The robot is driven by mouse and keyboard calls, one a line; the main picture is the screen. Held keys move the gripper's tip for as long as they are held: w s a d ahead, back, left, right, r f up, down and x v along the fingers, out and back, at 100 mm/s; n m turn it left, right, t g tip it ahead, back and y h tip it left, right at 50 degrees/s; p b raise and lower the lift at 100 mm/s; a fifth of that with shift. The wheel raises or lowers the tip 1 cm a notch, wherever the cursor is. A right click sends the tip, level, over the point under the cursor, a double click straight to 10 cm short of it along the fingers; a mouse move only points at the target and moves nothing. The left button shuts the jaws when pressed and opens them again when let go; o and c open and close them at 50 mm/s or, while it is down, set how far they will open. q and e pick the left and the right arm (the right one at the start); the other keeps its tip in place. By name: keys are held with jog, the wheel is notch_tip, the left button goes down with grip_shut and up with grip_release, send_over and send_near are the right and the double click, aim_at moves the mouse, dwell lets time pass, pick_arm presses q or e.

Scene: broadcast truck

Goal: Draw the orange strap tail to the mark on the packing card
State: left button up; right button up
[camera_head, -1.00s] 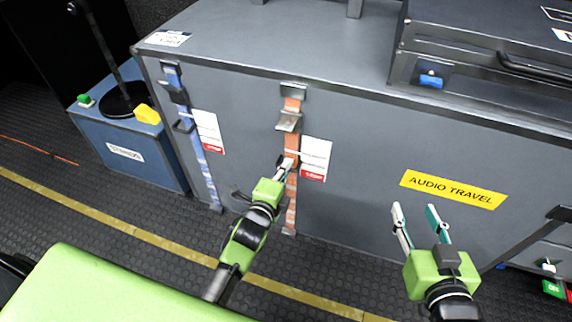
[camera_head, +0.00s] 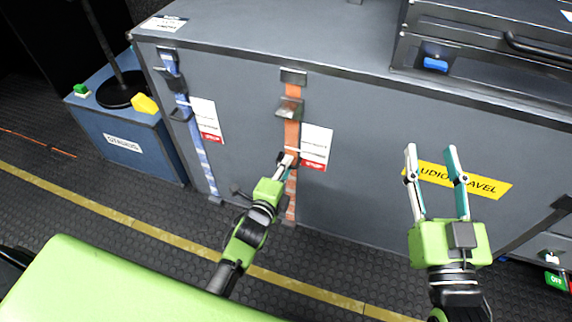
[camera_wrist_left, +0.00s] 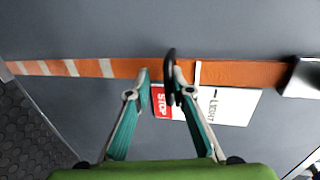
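The orange strap (camera_head: 291,130) runs down the front of the grey case through a metal buckle (camera_head: 289,108). It also crosses the left wrist view (camera_wrist_left: 235,73), with pale stripes on one stretch and a thin white line across another. The white packing card (camera_head: 317,139) with a red STOP band is beside the strap; it also shows in the left wrist view (camera_wrist_left: 226,105). My left gripper (camera_head: 286,160) is at the strap near the red band. Its fingertips (camera_wrist_left: 161,76) are apart, with a black loop (camera_wrist_left: 170,62) by one tip. My right gripper (camera_head: 431,150) is open and empty before the case.
A blue strap (camera_head: 196,145) with its own card (camera_head: 206,118) is on the left. A yellow AUDIO TRAVEL label (camera_head: 488,184) is behind my right gripper. A blue box (camera_head: 125,145) stands at the left. A dark case (camera_head: 480,50) sits on top.

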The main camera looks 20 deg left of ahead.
pick_arm(q)
jog(key=shift+w, duration=0.1)
dwell(0.3)
jog(key=v, duration=1.2)
jog(key=shift+d+f, duration=0.1)
